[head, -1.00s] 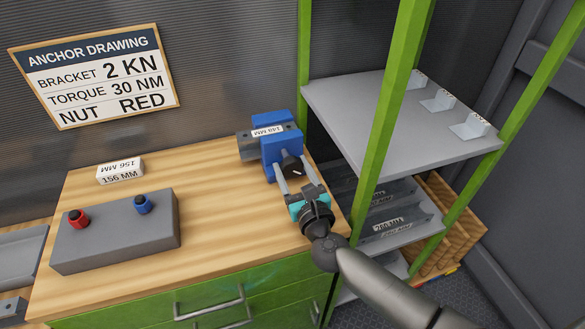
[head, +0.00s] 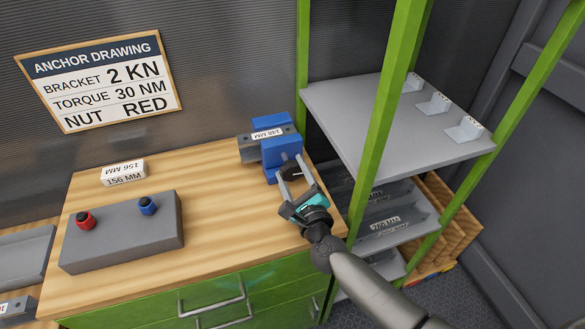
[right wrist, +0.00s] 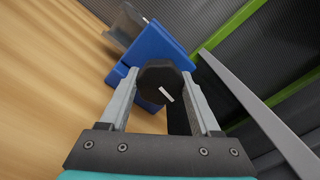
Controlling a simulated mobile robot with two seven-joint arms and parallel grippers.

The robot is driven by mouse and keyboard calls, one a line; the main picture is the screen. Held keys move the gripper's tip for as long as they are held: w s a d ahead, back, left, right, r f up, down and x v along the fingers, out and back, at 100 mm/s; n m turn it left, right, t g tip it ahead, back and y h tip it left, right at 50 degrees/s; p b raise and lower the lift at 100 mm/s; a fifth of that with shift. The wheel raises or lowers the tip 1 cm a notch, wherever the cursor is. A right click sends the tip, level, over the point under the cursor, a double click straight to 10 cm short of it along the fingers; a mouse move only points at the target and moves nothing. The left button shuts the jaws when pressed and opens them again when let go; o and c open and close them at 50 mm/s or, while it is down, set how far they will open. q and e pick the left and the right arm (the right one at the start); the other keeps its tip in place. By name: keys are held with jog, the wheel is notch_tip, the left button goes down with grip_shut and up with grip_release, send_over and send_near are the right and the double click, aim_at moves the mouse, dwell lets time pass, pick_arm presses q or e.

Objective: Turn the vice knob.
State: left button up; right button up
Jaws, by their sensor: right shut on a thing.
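The blue vice (head: 282,158) stands at the back right of the wooden worktop, with a grey labelled part (head: 252,148) between its jaws. The vice knob (right wrist: 160,82) is a dark, many-sided knob with a white mark on its face, seen in the right wrist view. My right gripper (right wrist: 161,78) is shut on the knob, one finger on each side of it. In the head view the right gripper (head: 292,169) reaches the vice from the front right and partly hides the knob. My left gripper is not in view.
A grey box (head: 120,235) with a red knob (head: 85,221) and a blue knob (head: 147,206) stands on the worktop's left. A white "156 MM" block (head: 123,173) lies behind it. A green-posted shelf (head: 400,130) stands close on the right. The worktop's middle is clear.

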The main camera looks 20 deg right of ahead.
jog(key=n, duration=0.2)
jog(key=n+p, duration=0.1)
jog(key=n, duration=0.1)
jog(key=shift+w+r+n, duration=0.15)
jog(key=shift+r+n, duration=0.05)
jog(key=shift+n, duration=0.1)
jog(key=n+p, duration=0.1)
jog(key=n, duration=0.2)
jog(key=shift+n, duration=0.3)
jog(key=n+p, duration=0.1)
jog(key=n, duration=0.3)
jog(key=shift+r+p, duration=0.1)
jog(key=shift+p, duration=0.25)
jog(key=shift+n+p, duration=0.45)
jog(key=shift+n, duration=1.35)
jog(key=o, duration=1)
jog(key=shift+w, duration=0.1)
jog(key=o, duration=0.3)
jog(key=shift+w+f, duration=0.1)
jog(key=shift+f, duration=0.1)
jog(key=shift+o, duration=0.4)
